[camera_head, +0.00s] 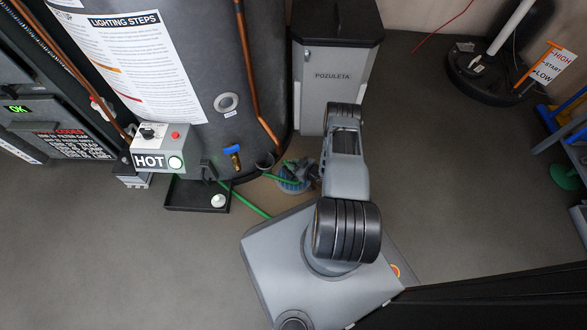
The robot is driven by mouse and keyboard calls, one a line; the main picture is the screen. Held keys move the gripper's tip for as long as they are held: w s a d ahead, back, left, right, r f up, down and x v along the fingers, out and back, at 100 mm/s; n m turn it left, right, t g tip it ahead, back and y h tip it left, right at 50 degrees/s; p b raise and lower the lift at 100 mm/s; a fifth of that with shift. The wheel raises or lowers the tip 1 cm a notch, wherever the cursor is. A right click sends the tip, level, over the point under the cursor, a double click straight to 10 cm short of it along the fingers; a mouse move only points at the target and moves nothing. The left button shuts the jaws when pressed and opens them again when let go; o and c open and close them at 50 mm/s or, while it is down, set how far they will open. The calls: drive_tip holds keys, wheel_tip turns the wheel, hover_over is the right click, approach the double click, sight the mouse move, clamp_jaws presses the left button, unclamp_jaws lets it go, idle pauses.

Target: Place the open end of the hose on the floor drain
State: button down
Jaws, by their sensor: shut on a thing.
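A green hose (252,208) runs from the water heater's lower front down along the floor and passes out of sight behind my base. Another green stretch of it shows beside my gripper. My gripper (296,171) is low in front of the heater, small and dark in this view, shut on the hose. The round floor drain (291,187), bluish with a grate, lies just below and partly behind my gripper. The hose's open end is too small and covered to make out, so I cannot tell whether it touches the drain.
The grey water heater (215,60) stands behind, with a brass valve with a blue handle (233,157) and a black tray (190,196) at its foot. A grey cabinet (338,85) stands right behind my arm. A round black basin (484,68) is at far right. Floor between is clear.

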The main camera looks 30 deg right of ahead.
wheel_tip(320, 180, down, 4)
drive_tip(key=shift+w+r+b, duration=0.1)
drive_tip(key=shift+r+b, duration=0.15)
drive_tip(key=shift+b, duration=0.85)
drive_tip(key=shift+d+r, duration=0.1)
drive_tip(key=shift+r, duration=0.05)
drive_tip(key=c, duration=1)
unclamp_jaws()
